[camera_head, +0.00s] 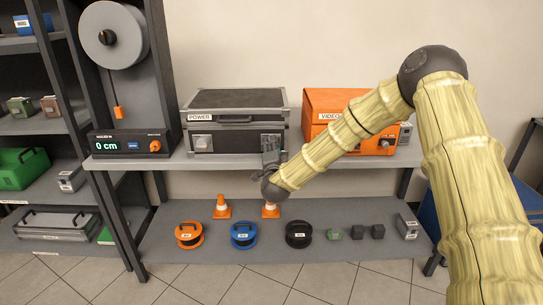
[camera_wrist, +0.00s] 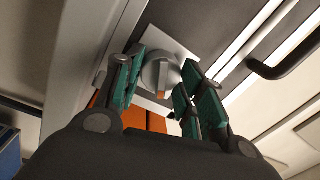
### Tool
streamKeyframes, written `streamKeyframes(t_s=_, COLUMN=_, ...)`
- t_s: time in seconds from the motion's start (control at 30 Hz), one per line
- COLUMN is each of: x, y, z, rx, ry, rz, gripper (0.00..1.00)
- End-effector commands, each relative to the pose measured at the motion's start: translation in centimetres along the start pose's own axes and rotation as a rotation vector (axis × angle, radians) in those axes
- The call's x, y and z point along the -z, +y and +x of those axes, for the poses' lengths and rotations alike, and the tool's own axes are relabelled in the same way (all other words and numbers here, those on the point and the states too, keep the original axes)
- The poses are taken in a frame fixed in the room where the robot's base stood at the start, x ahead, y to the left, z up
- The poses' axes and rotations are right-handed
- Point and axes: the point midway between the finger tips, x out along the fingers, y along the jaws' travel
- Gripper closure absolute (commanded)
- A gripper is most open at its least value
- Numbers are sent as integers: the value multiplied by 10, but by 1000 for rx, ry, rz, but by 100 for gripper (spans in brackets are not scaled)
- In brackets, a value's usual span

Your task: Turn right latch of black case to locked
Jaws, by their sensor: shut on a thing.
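My gripper (camera_head: 270,150) is at the right end of the case front and hides the right latch in the head view. In the wrist view the right latch (camera_wrist: 158,72) is a round silver knob on a silver plate, with a small orange mark. My gripper (camera_wrist: 163,67) has its green-padded fingers on both sides of the knob, shut on it. I cannot tell the latch's locked state.
An orange case (camera_head: 330,102) labelled VIDEO stands close to the right of the black case, partly behind my arm. A length meter (camera_head: 128,145) reading 0 cm stands left on the bench (camera_head: 200,162). Cones, cable reels and small blocks are on the lower shelf (camera_head: 250,260).

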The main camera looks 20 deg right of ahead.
Motion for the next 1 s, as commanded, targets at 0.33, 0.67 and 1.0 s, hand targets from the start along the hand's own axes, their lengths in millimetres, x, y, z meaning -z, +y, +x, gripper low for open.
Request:
streamKeyframes(t_s=0.33, x=-1, y=6, z=-1, rx=2, ry=24, rz=294, gripper=85)
streamKeyframes(t_s=0.67, x=-1, y=4, z=-1, rx=4, ry=35, rz=457, gripper=85)
streamKeyframes(t_s=1.0, x=-1, y=3, z=-1, rx=5, ry=39, rz=504, gripper=85)
